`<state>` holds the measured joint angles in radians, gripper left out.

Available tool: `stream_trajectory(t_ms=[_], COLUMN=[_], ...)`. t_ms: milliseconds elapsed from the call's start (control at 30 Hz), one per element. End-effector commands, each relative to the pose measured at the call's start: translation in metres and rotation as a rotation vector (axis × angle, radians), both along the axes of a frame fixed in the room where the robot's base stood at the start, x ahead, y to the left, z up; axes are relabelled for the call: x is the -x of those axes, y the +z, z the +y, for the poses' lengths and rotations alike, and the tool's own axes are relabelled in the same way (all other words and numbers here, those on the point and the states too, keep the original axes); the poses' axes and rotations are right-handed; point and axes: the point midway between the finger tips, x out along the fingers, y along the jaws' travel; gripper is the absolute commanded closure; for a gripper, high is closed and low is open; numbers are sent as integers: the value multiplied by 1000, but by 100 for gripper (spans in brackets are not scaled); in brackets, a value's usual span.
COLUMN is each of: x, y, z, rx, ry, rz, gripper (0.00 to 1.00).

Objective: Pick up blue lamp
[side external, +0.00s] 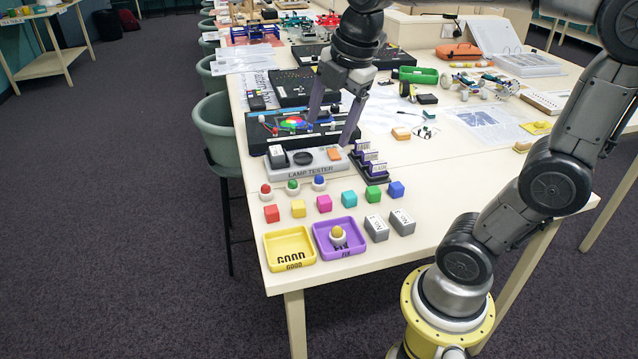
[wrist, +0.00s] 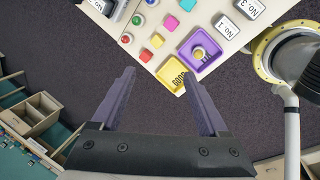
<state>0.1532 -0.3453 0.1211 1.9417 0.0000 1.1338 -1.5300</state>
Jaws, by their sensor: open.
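The blue lamp (side external: 319,183), a small blue dome on a white base, stands upright on the table, at the right end of a row with a green lamp (side external: 293,187) and a red lamp (side external: 266,192). In the wrist view the blue lamp (wrist: 150,3) is at the top edge, partly cut off. My gripper (side external: 331,132) is open and empty, fingers pointing down above the lamp tester, behind the lamp row in the side view. In the wrist view my gripper (wrist: 159,77) has its fingers well apart with floor between them.
The lamp tester (side external: 308,161) lies behind the lamps. Several coloured cubes, including a red cube (side external: 271,213), sit in front of them. A yellow tray (side external: 290,264) and a purple tray (side external: 355,250) holding a yellow lamp (side external: 338,236) stand near the table's front edge. Grey labelled blocks (side external: 376,228) are beside them.

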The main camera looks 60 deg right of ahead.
Motion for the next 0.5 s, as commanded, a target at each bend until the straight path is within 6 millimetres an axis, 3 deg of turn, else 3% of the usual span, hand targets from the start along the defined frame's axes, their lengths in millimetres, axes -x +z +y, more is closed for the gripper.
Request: stream_trajectory(t_ms=[33,200,367,500], x=[-19,-65,-87,-87], y=[-5,-30,-61,-82], z=[-13,-56,-89,-102], rx=[18,33,-1,-27], ry=[57,190,149,117], rz=[48,167,242,287], gripper=[23,23,23,23])
